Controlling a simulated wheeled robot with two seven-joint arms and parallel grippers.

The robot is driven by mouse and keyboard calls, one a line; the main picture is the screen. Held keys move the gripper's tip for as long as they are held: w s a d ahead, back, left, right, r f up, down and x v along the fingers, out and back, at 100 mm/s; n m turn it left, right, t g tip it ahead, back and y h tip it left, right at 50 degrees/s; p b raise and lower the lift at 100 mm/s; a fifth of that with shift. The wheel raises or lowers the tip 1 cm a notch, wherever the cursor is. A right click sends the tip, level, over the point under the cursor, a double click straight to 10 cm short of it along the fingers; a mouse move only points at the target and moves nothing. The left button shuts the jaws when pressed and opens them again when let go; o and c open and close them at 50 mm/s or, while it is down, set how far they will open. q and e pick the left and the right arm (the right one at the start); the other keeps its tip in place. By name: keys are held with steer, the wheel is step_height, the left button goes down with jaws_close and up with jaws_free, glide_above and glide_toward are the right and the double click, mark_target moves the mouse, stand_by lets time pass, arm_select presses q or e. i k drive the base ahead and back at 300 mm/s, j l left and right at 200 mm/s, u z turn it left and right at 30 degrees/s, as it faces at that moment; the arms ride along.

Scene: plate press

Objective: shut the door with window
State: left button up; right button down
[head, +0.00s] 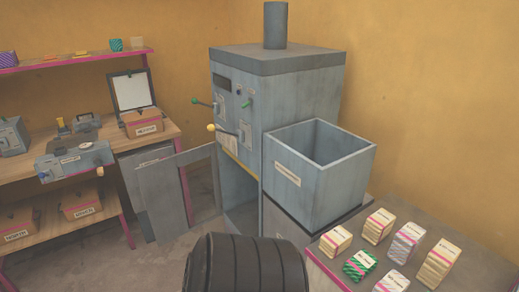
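The door with window (151,198) is a grey framed panel with a see-through opening in it. It stands open, swung out to the left of the tall grey press (297,95). Neither my left nor my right gripper is in view.
A grey open-topped bin (315,185) stands at the press's right front. A low table (465,235) with several wrapped stacks is at the right. A wooden workbench (165,131) with devices and boxes stands at the left, close to the door. Levers (222,130) stick out from the press.

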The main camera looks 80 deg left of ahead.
mark_target(159, 183)
steer(key=k+j+u, duration=0.1)
steer(key=u, duration=0.3)
steer(key=k+j+u, duration=0.1)
steer(key=u, duration=0.3)
steer(key=k+j+u, duration=0.1)
steer(key=j+u, duration=0.15)
steer(key=u, duration=1.3)
